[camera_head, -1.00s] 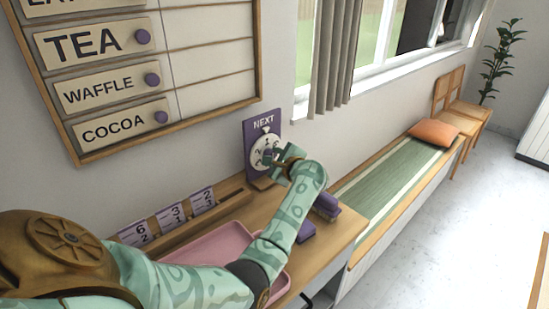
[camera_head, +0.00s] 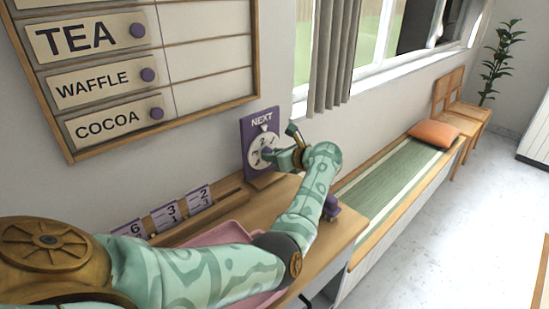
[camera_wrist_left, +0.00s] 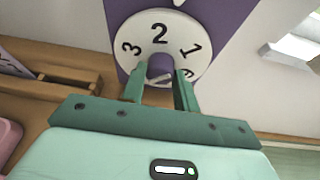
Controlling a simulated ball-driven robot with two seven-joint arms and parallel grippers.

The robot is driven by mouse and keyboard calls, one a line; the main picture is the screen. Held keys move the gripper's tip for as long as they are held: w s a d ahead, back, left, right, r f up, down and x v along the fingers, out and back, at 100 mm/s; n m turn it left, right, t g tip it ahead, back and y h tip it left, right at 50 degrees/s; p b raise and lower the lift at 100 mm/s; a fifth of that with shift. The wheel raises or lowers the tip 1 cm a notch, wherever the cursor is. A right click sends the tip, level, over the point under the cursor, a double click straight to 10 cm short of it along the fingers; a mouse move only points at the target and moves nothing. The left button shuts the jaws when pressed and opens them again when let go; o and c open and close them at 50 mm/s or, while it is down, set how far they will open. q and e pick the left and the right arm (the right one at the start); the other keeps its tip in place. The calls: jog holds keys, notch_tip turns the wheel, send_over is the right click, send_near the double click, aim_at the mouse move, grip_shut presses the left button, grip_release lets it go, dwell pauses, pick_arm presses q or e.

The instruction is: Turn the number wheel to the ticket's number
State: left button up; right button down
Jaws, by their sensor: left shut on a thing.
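The number wheel (camera_head: 263,150) is a white disc on an upright purple board marked NEXT, with a white pointer (camera_head: 264,128) above it. My left gripper (camera_wrist_left: 160,88) is shut on the purple knob (camera_wrist_left: 160,65) at the wheel's centre. Purple-and-white number tickets (camera_head: 166,215) stand in a wooden rail left of the board; their small lower figures are hard to read. My right gripper is not in view.
A pink tray (camera_head: 222,233) lies on the wooden counter (camera_head: 330,248), partly behind my left arm. A menu board (camera_head: 215,90) hangs on the wall. A bench with a green mat (camera_head: 392,180) and orange cushion (camera_head: 434,134) runs along the wall to the right.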

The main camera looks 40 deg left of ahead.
pick_arm(q)
jog(key=shift+f+m+g+b, duration=0.15)
jog(key=shift+m+g+b, duration=0.4)
jog(key=shift+m, duration=0.25)
jog(key=o, duration=1)
jog(key=shift+w, duration=0.1)
jog(key=p+v, duration=0.1)
jog(key=v, duration=1.5)
jog(key=shift+w+d, duration=0.15)
jog(key=shift+d, duration=0.15)
